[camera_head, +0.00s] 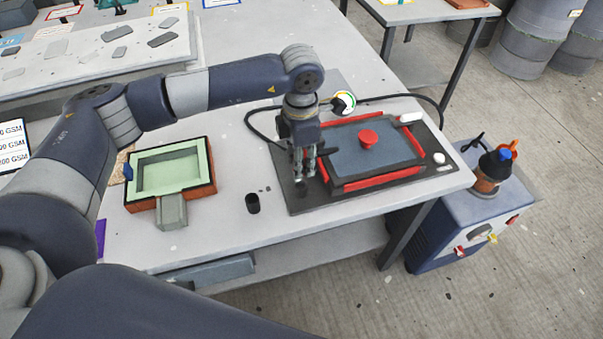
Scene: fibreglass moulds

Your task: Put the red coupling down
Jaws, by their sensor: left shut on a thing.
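A red round piece (368,138), which looks like the red coupling, sits upright on the dark grey panel (395,152) with red edging. My left gripper (304,176) points down at the panel's left edge, apart from the red piece. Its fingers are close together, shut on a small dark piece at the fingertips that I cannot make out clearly. I see nothing red between them and cannot tell whether the held piece touches the board (302,207) below. My right gripper is not in view.
A green mould (172,172) in a brown frame lies further left. A gauge (344,102) and black hose lie behind the gripper. A blue pump unit (465,215) stands right of the table.

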